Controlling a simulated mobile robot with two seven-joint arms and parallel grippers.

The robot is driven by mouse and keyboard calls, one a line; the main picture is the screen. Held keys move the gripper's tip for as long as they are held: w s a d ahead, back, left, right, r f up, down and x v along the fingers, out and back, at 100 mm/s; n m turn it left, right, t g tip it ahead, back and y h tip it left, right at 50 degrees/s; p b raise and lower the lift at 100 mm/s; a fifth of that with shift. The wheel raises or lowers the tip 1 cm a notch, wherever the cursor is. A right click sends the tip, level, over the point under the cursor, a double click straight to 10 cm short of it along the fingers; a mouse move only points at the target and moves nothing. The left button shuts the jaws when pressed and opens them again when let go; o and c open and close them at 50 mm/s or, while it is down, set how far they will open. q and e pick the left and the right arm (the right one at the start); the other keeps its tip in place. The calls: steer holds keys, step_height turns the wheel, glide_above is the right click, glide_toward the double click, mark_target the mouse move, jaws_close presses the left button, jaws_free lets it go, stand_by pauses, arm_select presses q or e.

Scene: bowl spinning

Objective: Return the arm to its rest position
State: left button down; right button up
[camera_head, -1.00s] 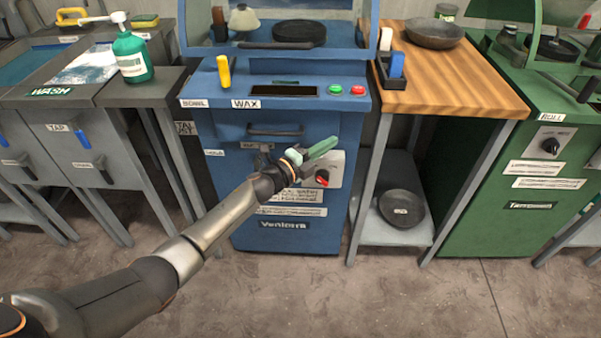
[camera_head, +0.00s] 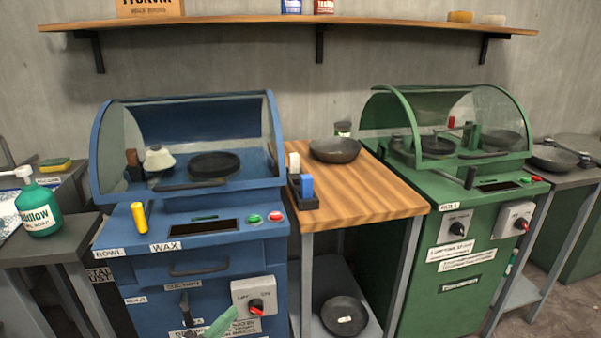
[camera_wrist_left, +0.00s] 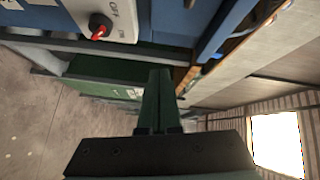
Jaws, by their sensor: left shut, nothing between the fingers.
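My left gripper (camera_head: 219,324) shows at the bottom edge of the head view, in front of the lower front of the blue machine (camera_head: 230,262). Only its green fingers show there; the rest of the arm is out of the picture. In the left wrist view the green fingers of the left gripper (camera_wrist_left: 157,100) lie together, shut and empty. The red knob (camera_head: 256,308) on the blue machine's white switch box is just right of the fingers in the head view, and its box (camera_wrist_left: 119,20) is at the top of the wrist view. My right gripper is not in view.
A wooden-topped table (camera_head: 375,192) with a dark bowl (camera_head: 335,150) stands between the blue machine and the green machine (camera_head: 450,215). A green soap bottle (camera_head: 38,211) stands at the left. A shelf (camera_head: 200,20) runs along the wall. Grey floor (camera_wrist_left: 60,125) lies open in the wrist view.

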arm_select(q)
steer(key=s+d+f+n+g+y, duration=0.1)
steer(key=s+f+n+g, duration=0.1)
steer(key=s+f+n, duration=0.35)
steer(key=s+d+f+n+g+y, duration=0.25)
steer(key=s+n, duration=0.35)
steer(key=s, duration=0.5)
steer(key=s+d+f+n+g+y, duration=0.1)
steer(key=s+f+n+g, duration=0.1)
steer(key=s+f+n, duration=0.35)
steer(key=s+a+r+p, duration=0.1)
steer(key=s+r+p, duration=0.1)
steer(key=r+p, duration=0.4)
steer(key=s+a+r+n+p, duration=0.1)
steer(key=s+a+r+p, duration=0.1)
steer(key=r+p, duration=0.5)
steer(key=s+p, duration=0.1)
steer(key=p, duration=0.2)
steer(key=shift+r+p, duration=0.25)
steer(key=shift+p, duration=0.05)
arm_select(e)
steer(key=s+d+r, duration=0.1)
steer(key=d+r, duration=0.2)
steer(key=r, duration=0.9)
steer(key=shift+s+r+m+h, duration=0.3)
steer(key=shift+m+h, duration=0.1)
arm_select(q)
steer(key=shift+y, duration=0.25)
